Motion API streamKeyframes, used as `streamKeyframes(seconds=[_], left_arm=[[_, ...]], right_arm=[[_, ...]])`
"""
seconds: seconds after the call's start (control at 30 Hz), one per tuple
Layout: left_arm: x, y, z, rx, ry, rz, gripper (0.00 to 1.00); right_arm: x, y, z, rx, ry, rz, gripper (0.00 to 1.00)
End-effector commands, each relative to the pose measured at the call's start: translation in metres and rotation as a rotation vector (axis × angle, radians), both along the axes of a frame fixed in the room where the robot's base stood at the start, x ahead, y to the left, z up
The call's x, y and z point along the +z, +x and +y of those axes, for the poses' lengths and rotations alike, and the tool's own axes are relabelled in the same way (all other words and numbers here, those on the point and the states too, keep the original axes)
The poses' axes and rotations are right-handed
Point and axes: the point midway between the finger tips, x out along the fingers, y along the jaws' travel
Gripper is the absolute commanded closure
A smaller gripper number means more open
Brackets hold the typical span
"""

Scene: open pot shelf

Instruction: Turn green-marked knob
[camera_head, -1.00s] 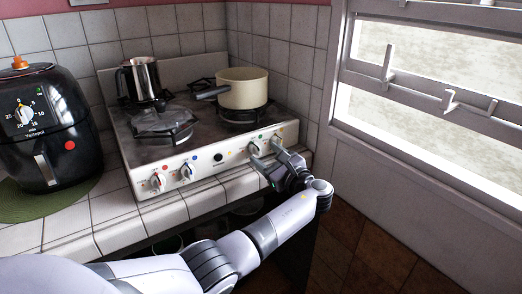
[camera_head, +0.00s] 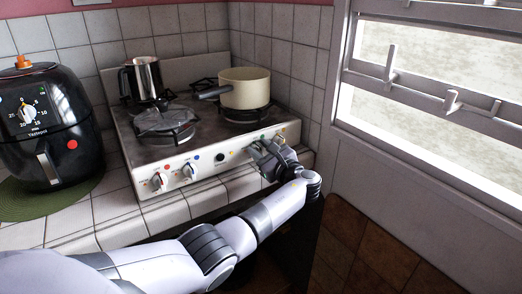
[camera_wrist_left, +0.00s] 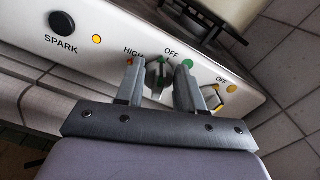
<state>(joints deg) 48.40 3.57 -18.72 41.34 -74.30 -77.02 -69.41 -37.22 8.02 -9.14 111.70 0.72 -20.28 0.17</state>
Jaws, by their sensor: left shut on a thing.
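The green-marked knob (camera_wrist_left: 158,76) shows in the wrist view on the white stove panel, between my fingers. Its green-tipped pointer is near the OFF label; HIGH is to its left. The green dot (camera_wrist_left: 188,63) is printed on the panel just right of it. My left gripper (camera_wrist_left: 156,84) is shut on this knob, one finger on each side. In the head view the left gripper (camera_head: 262,148) is at the right part of the stove front and hides most of the knob. The right gripper is in neither view.
The yellow-marked knob (camera_wrist_left: 224,96) is close to the right finger. The black spark button (camera_wrist_left: 62,21) is to the left. A cream pot (camera_head: 246,90) and a metal jug (camera_head: 146,77) stand on the stove.

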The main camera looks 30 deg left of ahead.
Motion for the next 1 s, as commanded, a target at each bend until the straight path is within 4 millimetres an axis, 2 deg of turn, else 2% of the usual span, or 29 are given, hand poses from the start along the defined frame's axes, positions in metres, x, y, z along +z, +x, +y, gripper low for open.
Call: streamKeyframes(seconds=[0.23,0.7,1.0], left_arm=[[-0.003,-0.001,0.000,0.000,-0.028,-0.068,0.93],[-0.005,-0.003,0.000,-0.001,-0.147,-0.353,0.93],[-0.004,-0.004,0.001,0.000,-0.191,-0.460,0.93]], right_arm=[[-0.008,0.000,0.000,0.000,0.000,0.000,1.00],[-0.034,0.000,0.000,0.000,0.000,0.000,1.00],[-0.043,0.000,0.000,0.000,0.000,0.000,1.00]])
